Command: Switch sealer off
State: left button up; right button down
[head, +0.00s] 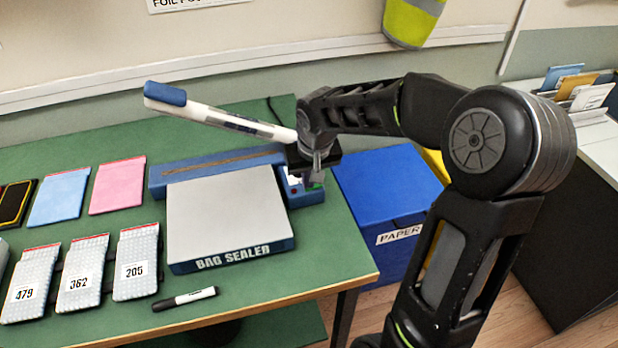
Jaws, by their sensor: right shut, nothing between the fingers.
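A long white arm with a blue end (215,117) slants up to the left above the bar. At the bar's right end is a small blue control box (306,197) with a white face and a red spot; the switch itself is mostly hidden. My right gripper (315,172) is shut and empty, pointing down at this box; I cannot tell whether it touches. My left gripper is out of view.
Blue (59,197) and pink (118,186) pouches lie left of the sealer. Several numbered bubble pouches (136,262) lie in front of them. A black-and-white marker (184,299) lies near the front edge. A blue PAPER bin (388,205) stands right of the table.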

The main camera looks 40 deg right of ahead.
aim_at(317, 185)
jog(key=shift+s+d+f, duration=0.1)
jog(key=shift+s+d+r, duration=0.2)
jog(key=shift+d, duration=0.5)
jog(key=shift+r+p, duration=0.15)
jog(key=shift+p, duration=0.2)
jog(key=shift+w+r, duration=0.1)
jog(key=shift+r, duration=0.15)
jog(key=r+p, duration=0.1)
jog(key=r, duration=0.1)
jog(key=r+p, duration=0.2)
jog(key=shift+d, duration=0.2)
jog(key=s+d+b+v, duration=0.1)
jog(key=v, duration=0.8)
jog(key=shift+b, duration=0.4)
jog(key=shift+d, duration=0.1)
